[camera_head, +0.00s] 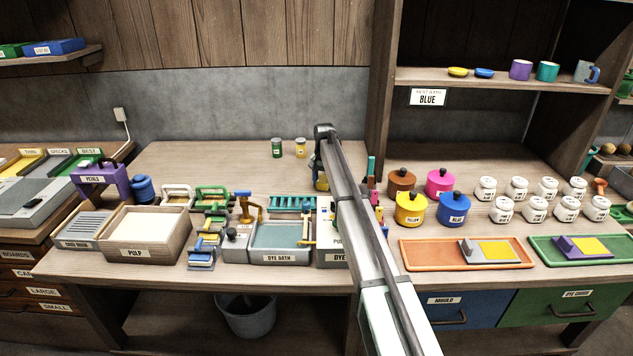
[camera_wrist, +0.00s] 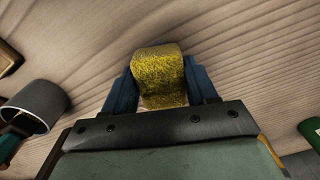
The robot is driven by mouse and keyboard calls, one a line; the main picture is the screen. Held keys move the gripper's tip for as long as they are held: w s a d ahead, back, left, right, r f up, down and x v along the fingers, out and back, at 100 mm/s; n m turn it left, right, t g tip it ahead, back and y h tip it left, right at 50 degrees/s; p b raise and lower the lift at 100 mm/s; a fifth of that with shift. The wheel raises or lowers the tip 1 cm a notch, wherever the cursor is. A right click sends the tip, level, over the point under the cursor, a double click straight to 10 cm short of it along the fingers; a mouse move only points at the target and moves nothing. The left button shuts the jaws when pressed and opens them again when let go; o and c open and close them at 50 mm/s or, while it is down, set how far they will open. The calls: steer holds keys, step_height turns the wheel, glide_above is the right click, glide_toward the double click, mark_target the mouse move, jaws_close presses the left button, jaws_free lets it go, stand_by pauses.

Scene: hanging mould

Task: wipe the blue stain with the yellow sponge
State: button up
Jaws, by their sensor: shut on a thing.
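My gripper (camera_wrist: 160,88) is shut on the yellow sponge (camera_wrist: 158,70), which sits between its two blue fingers in the wrist view. Bare wooden tabletop shows around and beyond the sponge. In the head view my gripper (camera_head: 320,172) is over the back middle of the table, partly covered by my own arm, with a bit of yellow at its lower end. I cannot tell whether the sponge touches the wood. I make out no blue stain in either view; it may be hidden by the arm or sponge.
A green-labelled jar (camera_head: 277,148) and a yellow-labelled jar (camera_head: 300,148) stand just left of my gripper. The dye bath (camera_head: 280,257) and pulp box (camera_head: 145,252) are in front. Dye pots, including a blue one (camera_head: 454,210), stand right. The back left tabletop is clear.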

mark_target(300, 188)
steer(key=shift+d, duration=1.25)
steer(key=shift+s, duration=0.4)
steer(key=shift+w+a, duration=0.15)
steer(key=shift+a, duration=5.6)
steer(key=shift+d, duration=5.75)
step_height(300, 188, up, 8)
steer(key=shift+r, duration=0.1)
